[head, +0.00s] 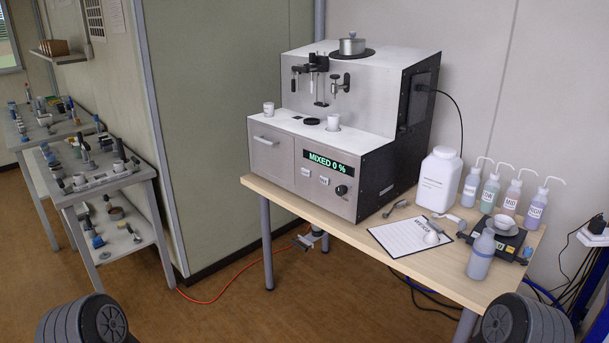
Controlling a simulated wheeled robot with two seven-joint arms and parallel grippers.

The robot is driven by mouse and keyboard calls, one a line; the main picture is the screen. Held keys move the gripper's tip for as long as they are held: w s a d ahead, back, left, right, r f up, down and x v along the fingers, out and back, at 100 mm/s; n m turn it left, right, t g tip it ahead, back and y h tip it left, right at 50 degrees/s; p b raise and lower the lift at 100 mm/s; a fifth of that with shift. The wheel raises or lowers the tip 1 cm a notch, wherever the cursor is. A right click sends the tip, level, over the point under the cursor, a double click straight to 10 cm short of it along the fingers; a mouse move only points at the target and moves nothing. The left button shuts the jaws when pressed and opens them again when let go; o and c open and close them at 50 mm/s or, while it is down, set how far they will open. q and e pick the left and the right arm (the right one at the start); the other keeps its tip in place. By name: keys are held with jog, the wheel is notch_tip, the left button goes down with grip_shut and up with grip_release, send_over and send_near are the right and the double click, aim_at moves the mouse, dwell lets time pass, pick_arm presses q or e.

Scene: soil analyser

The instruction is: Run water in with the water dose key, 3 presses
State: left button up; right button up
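The white and grey soil analyser (345,90) stands on a wooden table. Its display (327,162) reads "MIXED 0 %". Below the display are two small pale keys, a left key (305,172) and a right key (323,180); their labels are too small to read, so I cannot tell which is the water dose key. A black knob (341,190) is right of them. A white cup (333,122) sits in the deck below the taps, and another cup (268,109) stands at the deck's left. Neither of my grippers is in view.
On the table (447,268), right of the analyser, are a large white bottle (438,180), several wash bottles, a small scale (504,243), a grey-blue bottle (481,255) and a clipboard (408,236). The space before the keys is clear. An orange cable (235,290) crosses the floor.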

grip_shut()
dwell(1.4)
